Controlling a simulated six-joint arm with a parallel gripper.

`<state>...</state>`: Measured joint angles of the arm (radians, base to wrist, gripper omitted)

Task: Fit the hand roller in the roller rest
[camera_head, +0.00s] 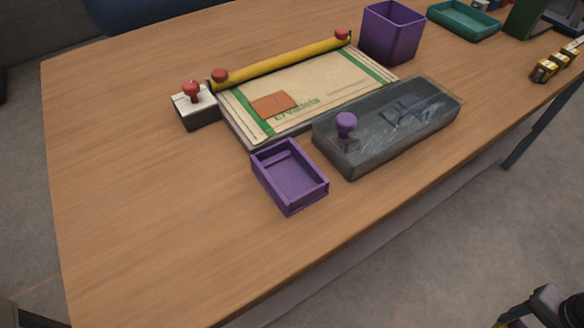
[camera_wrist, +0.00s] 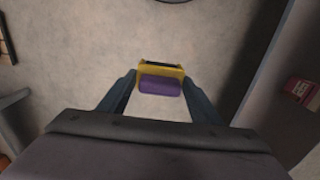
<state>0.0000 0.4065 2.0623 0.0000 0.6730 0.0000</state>
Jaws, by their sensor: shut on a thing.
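In the wrist view, my gripper (camera_wrist: 161,80) is shut on the hand roller (camera_wrist: 161,86), which shows a yellow frame and a purple roller between the two fingers. It is held over the grey floor, clear of the table. In the head view, part of my gripper (camera_head: 535,308) shows at the bottom right corner, off the table's front edge, with a bit of yellow beside it. A small open purple tray (camera_head: 287,200), which looks like the roller rest, stands near the table's front edge. It is empty apart from a raised bar inside its far end.
A dark see-through case (camera_head: 400,140) with a purple knob stands right of the tray. The table's left and front-left are clear.

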